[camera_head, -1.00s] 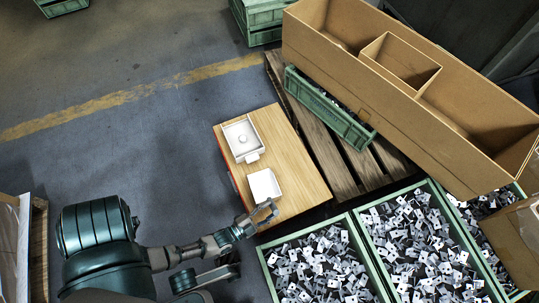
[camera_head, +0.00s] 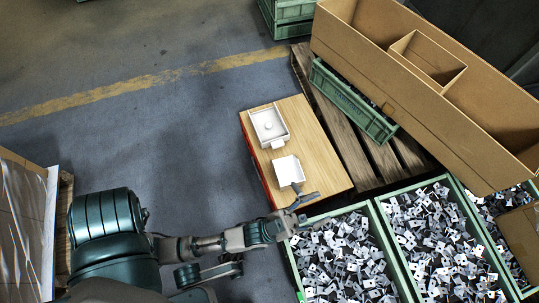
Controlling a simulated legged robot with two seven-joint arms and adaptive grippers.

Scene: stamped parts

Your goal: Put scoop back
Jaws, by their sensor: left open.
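A white square scoop (camera_head: 287,169) lies on the wooden top of a small table (camera_head: 318,152), with a short grey handle at its lower right end. A white open tray (camera_head: 269,126) with a round knob inside sits just above it in the picture. My left gripper (camera_head: 301,201) is open at the table's lower edge, by the scoop's handle. Whether its fingers touch the handle is too small to tell. The scoop lies apart from the larger tray. My right gripper is not in view.
Green crates (camera_head: 292,246) full of metal stamped parts (camera_head: 345,255) stand just below and right of the table. A wooden pallet (camera_head: 357,160) with a long cardboard box (camera_head: 480,125) and a green crate lies to the right. Left of the table is open floor.

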